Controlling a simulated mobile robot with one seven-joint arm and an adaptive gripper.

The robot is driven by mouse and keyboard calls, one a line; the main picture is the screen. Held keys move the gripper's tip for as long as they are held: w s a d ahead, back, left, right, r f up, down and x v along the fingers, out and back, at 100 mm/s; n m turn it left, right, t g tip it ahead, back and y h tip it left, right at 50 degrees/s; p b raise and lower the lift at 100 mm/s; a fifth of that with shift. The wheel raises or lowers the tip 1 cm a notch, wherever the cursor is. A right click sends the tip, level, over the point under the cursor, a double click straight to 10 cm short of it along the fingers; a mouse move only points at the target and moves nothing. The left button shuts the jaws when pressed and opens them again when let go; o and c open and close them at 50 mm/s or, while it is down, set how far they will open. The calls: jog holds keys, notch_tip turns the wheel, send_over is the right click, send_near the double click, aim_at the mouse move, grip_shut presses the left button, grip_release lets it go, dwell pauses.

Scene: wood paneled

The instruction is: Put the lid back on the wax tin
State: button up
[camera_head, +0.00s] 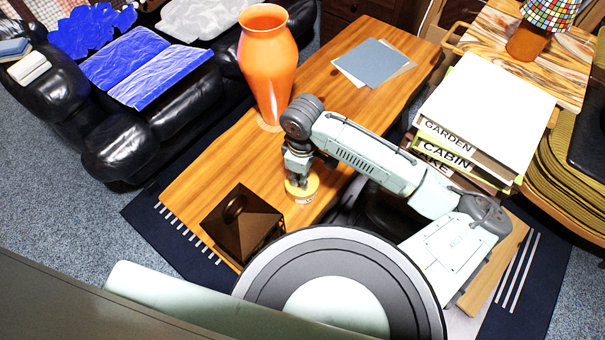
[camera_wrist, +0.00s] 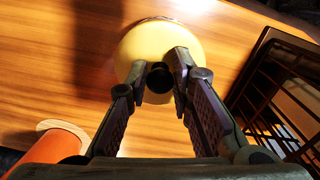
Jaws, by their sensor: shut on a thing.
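The lid is a round yellow disc (camera_wrist: 150,38) with a small dark knob (camera_wrist: 158,78) in the middle. My gripper (camera_wrist: 160,70) is shut on this knob, one fingertip on each side. In the head view, my gripper (camera_head: 299,181) points down over the coffee table, with the yellow lid (camera_head: 312,185) below it. A pale round body, seemingly the wax tin (camera_head: 301,199), shows just under the lid. The lid looks roughly level and close above or on the tin; I cannot tell whether it is seated. In the wrist view the lid hides most of what lies under it.
The wooden table (camera_head: 213,157) holds a tall orange vase (camera_head: 267,65) behind my gripper and a dark brown lantern-like box (camera_head: 241,226) at the front left. Grey-blue sheets (camera_head: 375,62) lie at the far end. Bare tabletop lies left of the tin.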

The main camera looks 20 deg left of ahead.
dwell(0.3)
jog(key=o, duration=1)
jog(key=shift+o, duration=0.4)
jog(key=o, duration=0.4)
jog(key=shift+r+p, duration=3)
jog(key=shift+r, duration=0.55)
